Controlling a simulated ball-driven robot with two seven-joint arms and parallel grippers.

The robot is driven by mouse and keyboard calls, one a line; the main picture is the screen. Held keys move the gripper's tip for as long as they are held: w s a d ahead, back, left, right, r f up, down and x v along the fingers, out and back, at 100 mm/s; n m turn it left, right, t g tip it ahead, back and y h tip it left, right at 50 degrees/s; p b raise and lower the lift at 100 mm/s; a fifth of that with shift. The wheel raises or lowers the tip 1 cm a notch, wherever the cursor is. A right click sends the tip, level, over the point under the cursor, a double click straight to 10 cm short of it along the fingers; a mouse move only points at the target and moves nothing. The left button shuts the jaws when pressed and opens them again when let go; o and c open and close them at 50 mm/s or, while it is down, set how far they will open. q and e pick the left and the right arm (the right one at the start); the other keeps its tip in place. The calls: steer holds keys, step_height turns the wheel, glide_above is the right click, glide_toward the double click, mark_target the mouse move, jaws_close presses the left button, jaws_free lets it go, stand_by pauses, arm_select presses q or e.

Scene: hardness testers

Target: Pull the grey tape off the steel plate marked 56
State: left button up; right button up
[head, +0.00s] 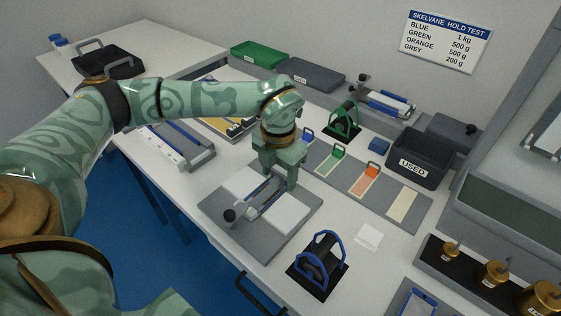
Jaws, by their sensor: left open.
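My left gripper (278,177) points down with its fingers apart. It is over the far end of a blue-edged metal bar (262,199). That bar lies across a grey base plate (236,238) between two pale pads, with a black knob at its near-left end. I cannot tell whether the fingers touch anything. Beyond the gripper, a long grey board (384,196) carries blue, green (335,156), orange (366,183) and cream (402,204) strips. I can read no 56 and cannot pick out the grey tape. My right gripper is not in view.
A blue-handled roller (320,262) stands in front and a green-handled one (343,120) behind. A black USED bin (415,157) is at right. Brass weights (494,272) stand at front right. A white square (369,237) lies on open table. A wall sign (447,40) lists colours and weights.

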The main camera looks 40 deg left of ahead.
mark_target(278, 179)
arm_select(q)
steer(key=shift+f, duration=0.15)
jaws_close()
stand_by(0.4)
